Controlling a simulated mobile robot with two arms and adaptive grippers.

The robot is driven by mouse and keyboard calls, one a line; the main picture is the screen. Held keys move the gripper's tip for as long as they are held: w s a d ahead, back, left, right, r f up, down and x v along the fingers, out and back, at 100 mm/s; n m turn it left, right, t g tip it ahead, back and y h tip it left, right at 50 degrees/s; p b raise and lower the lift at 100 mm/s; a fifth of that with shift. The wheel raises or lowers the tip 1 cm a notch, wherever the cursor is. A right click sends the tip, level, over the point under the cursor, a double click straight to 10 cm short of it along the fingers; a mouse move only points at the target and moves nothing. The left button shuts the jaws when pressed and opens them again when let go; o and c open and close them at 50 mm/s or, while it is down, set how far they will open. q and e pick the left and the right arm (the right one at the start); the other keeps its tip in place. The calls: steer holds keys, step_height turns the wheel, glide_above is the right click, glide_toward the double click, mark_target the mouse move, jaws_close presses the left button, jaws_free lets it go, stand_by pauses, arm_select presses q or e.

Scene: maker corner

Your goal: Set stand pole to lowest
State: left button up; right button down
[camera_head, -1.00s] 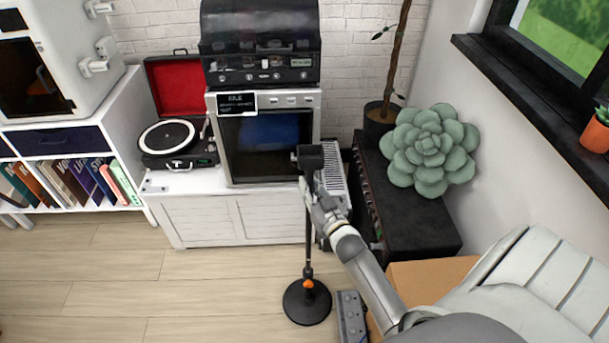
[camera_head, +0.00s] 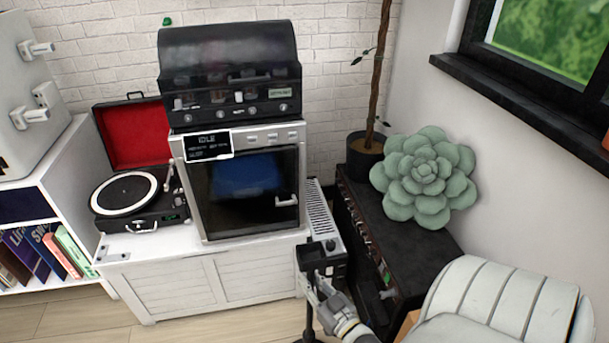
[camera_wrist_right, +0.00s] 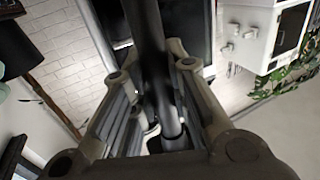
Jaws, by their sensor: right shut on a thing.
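The stand pole (camera_wrist_right: 148,35) is a dark upright tube; in the right wrist view it runs between the fingers of my right gripper (camera_wrist_right: 160,110). In the head view my right gripper (camera_head: 318,287) is shut on the pole just below the black block-shaped top of the stand (camera_head: 312,256). The lower pole (camera_head: 309,322) shows only in part, and the stand's base is out of the frame. My left gripper is not in view.
A white cabinet (camera_head: 200,280) with a record player (camera_head: 138,195) and an oven-like machine (camera_head: 250,190) stands behind the stand. A dark amplifier-like box (camera_head: 395,225) with a succulent (camera_head: 425,180) is to the right. Bare floor shows at lower left.

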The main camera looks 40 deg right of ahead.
steer(key=shift+s+f, duration=0.1)
steer(key=shift+f, duration=0.3)
steer(key=c, duration=1.7)
jaws_free()
steer(key=shift+o, duration=1.7)
steer(key=shift+r, duration=0.15)
steer(key=shift+s, duration=0.2)
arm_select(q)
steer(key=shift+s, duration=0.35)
arm_select(e)
steer(key=s+a, duration=0.2)
steer(key=s, duration=0.9)
steer(key=shift+s, duration=0.15)
